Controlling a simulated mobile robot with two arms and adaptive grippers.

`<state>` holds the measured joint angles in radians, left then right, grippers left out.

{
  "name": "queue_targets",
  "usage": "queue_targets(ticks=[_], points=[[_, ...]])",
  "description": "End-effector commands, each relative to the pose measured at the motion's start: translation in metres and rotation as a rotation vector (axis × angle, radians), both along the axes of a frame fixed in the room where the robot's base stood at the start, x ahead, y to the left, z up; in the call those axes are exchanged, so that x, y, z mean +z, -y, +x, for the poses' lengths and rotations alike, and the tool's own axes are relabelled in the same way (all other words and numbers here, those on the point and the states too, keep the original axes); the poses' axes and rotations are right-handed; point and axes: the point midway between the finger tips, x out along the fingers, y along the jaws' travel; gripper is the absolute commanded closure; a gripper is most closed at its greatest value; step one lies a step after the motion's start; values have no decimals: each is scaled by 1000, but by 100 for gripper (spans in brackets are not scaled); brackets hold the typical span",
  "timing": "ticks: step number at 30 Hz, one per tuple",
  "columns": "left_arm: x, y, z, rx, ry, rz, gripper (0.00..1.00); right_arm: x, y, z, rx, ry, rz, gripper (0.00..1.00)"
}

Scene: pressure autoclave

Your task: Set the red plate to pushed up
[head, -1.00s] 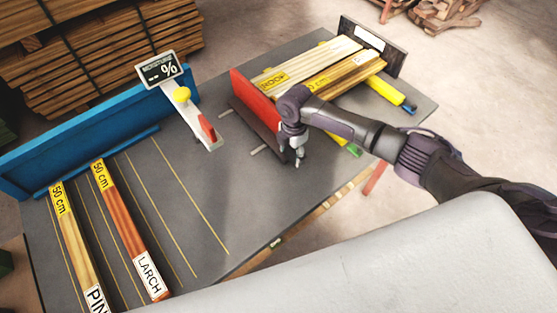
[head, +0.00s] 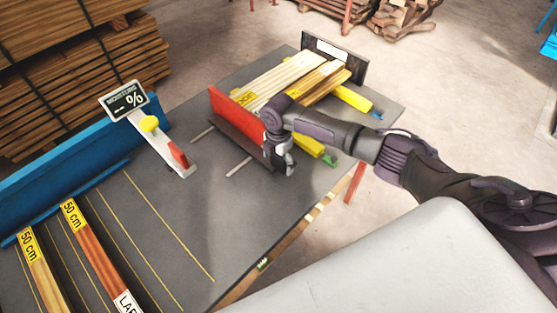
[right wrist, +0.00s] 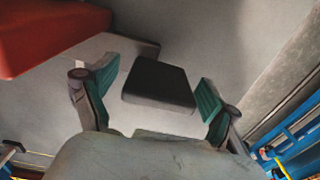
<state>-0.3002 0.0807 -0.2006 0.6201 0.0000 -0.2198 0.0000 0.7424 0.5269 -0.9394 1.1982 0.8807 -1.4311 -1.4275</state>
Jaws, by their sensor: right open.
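The red plate (head: 230,108) stands upright on a dark base at the left ends of the stacked boards (head: 292,80). A gap shows between the plate and the board ends. My right gripper (head: 284,164) is at the near end of the plate and its base, pointing down. In the right wrist view the plate (right wrist: 45,35) is at upper left. The open fingers with green pads (right wrist: 157,92) stand on both sides of a dark block (right wrist: 160,80), with room beside it. I cannot tell whether they touch it. My left gripper is out of view.
Two slots (head: 238,167) run in the grey table (head: 190,225) left of the plate. A dark end stop (head: 335,55) stands behind the boards. Yellow clamps (head: 352,98) lie beside them. A moisture meter (head: 150,125) and blue fence (head: 60,170) are at left.

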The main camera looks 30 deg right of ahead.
Motion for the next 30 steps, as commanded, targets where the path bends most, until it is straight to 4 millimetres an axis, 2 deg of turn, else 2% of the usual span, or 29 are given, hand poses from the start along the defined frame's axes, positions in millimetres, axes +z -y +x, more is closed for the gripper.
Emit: queue_targets(ticks=[5, 8, 15, 21, 30], points=[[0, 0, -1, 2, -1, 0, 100, 9, 0, 0, 1, 1, 1, 12], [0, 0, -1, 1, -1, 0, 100, 26, 0, 1, 1, 3, 1, 12], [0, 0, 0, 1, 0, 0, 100, 78, 0, 1, 1, 4, 0, 12], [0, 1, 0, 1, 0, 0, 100, 109, 0, 0, 0, 2, 1, 12], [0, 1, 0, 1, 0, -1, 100, 120, 0, 0, -1, 0, 0, 12]])
